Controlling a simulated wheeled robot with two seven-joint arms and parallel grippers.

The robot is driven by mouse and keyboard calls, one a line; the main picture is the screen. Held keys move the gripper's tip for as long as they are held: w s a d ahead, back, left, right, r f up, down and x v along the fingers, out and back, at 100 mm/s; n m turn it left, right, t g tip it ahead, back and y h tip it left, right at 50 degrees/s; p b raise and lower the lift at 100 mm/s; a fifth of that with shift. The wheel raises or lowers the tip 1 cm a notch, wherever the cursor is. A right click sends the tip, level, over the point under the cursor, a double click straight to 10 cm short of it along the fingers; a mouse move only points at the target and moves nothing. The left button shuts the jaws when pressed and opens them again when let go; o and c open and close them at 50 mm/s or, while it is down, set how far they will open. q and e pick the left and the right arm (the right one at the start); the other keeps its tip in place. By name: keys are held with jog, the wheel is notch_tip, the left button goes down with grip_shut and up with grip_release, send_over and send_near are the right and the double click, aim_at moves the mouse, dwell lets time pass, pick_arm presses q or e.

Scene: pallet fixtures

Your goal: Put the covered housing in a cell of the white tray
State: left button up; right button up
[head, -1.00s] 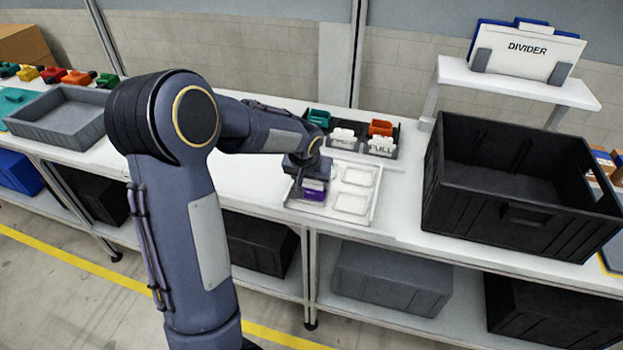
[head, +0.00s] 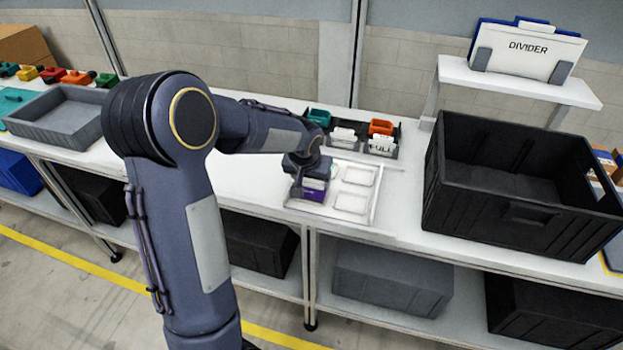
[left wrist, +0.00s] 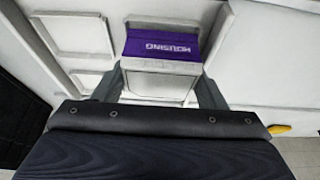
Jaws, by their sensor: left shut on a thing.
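The covered housing (head: 314,194) is a small block with a purple side and a pale top. In the left wrist view its purple side (left wrist: 163,46) reads "HOUSING", with a pale grey cover face nearer me. My left gripper (head: 311,182) is shut on it, one finger on each side, over the left front part of the white tray (head: 372,207). In the left wrist view, my left gripper (left wrist: 160,88) spans the housing. Whether the housing touches the cell floor is hidden. The tray's right-hand cells look empty. My right gripper is out of view.
Behind the tray stands a dark rack (head: 395,150) with teal, orange and white pieces. A large black crate (head: 515,215) stands to the right, below a raised shelf (head: 520,82) with a "DIVIDER" sign. A grey bin (head: 65,120) is at far left.

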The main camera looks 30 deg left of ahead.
pick_arm(q)
jog(key=shift+f+b, duration=0.75)
dwell(0.6)
jog(key=o, duration=1.1)
jog(key=shift+v, duration=3.95)
